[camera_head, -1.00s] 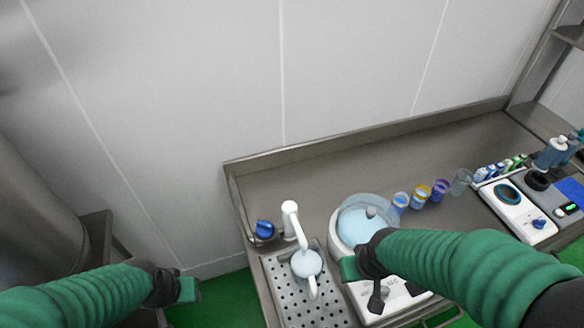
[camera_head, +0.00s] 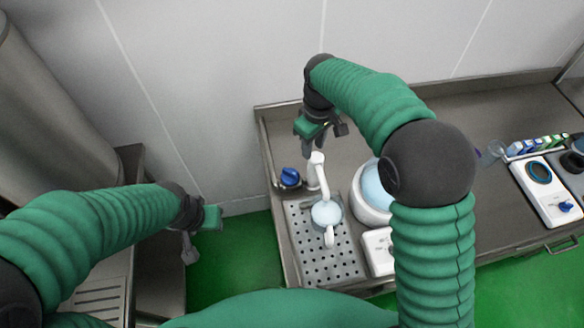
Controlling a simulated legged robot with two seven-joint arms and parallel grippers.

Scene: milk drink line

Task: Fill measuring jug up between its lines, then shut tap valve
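The measuring jug (camera_head: 326,214) stands on the perforated drip tray (camera_head: 303,245) under the white tap (camera_head: 315,172), with pale blue liquid showing in it. Its lines and exact level are too small to read. The blue tap valve (camera_head: 290,177) sits on the counter just left of the tap. My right gripper (camera_head: 318,138) hangs above and behind the tap, pointing down, with its fingers apart and nothing seen between them. My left gripper (camera_head: 199,236) is over the green floor, left of the counter and away from the jug; its finger opening is unclear.
A white machine with a round bowl of pale blue liquid (camera_head: 372,188) stands right of the tray, partly hidden by my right arm. A white device with a dark blue disc (camera_head: 540,174) and small bottles (camera_head: 541,144) are at the right. Bare counter lies between.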

